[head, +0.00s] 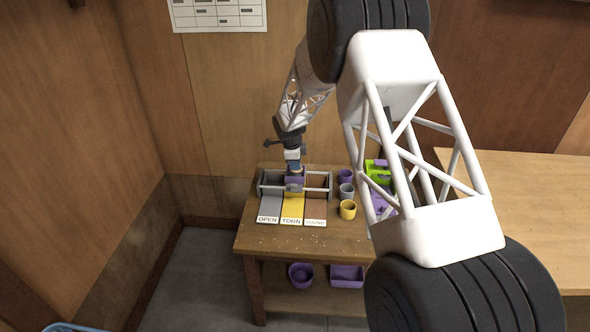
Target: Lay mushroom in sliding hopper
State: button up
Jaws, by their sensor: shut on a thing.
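My gripper (295,169) is shut and points down, directly above a small purple hopper (293,183). The thing between the fingers is too small and too hidden to make out, and I cannot tell a mushroom there. The hopper sits on the rails of a grey rack (328,182), over the middle lane. The rack has a grey lane (271,207) labelled OPEN, a yellow lane (293,206) labelled TORN and a brown lane (316,208) with a third label. The gripper's tips and the hopper overlap in this view, so I cannot tell whether they touch.
Purple (345,176), grey (346,190) and yellow (348,209) cups stand right of the rack on the wooden table (290,242). Green (377,171) and purple items farther right are partly behind my arm. A purple bowl (301,274) and bin (347,275) are on the lower shelf.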

jog(key=shift+w, duration=0.1)
jog(key=shift+w+a+f, duration=0.1)
jog(key=shift+w, duration=0.15)
jog(key=shift+f, duration=1.75)
jog(key=o, duration=0.4)
jog(key=shift+f, duration=0.1)
jog(key=r, duration=0.4)
jog(key=s+a+r, duration=0.1)
jog(key=r, duration=0.7)
jog(key=shift+s+a, duration=0.2)
